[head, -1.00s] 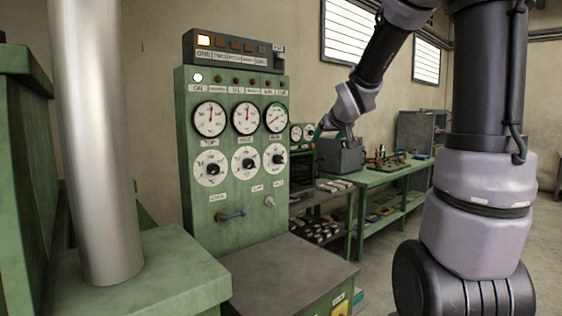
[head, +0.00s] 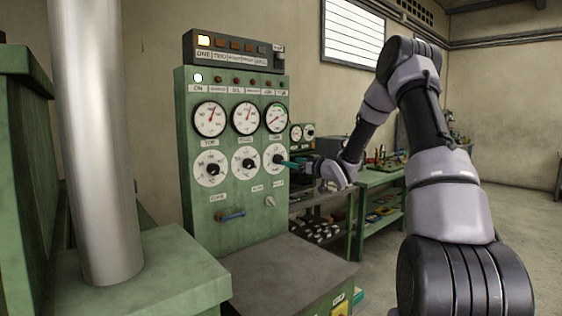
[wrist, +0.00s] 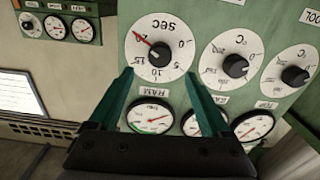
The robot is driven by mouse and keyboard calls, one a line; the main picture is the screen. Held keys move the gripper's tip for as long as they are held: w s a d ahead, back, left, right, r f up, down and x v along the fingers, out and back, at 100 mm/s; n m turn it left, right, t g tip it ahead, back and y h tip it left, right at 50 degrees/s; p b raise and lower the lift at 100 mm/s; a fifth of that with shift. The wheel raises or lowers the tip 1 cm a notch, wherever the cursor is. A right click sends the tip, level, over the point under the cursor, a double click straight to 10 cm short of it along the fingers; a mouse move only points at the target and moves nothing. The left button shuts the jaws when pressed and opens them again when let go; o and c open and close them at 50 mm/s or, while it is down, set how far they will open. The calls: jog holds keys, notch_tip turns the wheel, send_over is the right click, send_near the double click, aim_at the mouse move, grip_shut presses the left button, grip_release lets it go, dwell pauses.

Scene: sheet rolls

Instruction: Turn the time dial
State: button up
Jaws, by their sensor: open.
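The time dial, a white disc marked SEC with a black knob and red pointer, is large in the wrist view (wrist: 158,52). In the head view it is the rightmost dial (head: 272,152) of the lower row on the green panel. In the wrist view, which shows the panel inverted, the red pointer aims up and left. My gripper (wrist: 156,76) is open and empty, its green fingers apart and pointing at the dial, with the knob between their lines. In the head view my gripper (head: 286,163) is at the dial's right side. Contact cannot be told.
Two similar dials marked °C (wrist: 234,64) sit beside it. Gauges (head: 246,118) line the row above the dials. A grey-topped cabinet (head: 290,270) stands below; a metal column (head: 98,140) is left.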

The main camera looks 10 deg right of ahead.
aim_at(280, 160)
jog(key=x, duration=0.8)
jog(key=shift+c, duration=0.4)
grip_shut()
jog(key=shift+n, duration=0.4)
jog(key=n, duration=0.5)
jog(key=shift+n, duration=0.3)
jog(key=n, duration=0.5)
jog(key=shift+a+f, duration=0.1)
jog(key=shift+s+n, duration=0.1)
jog(key=shift+n, duration=0.2)
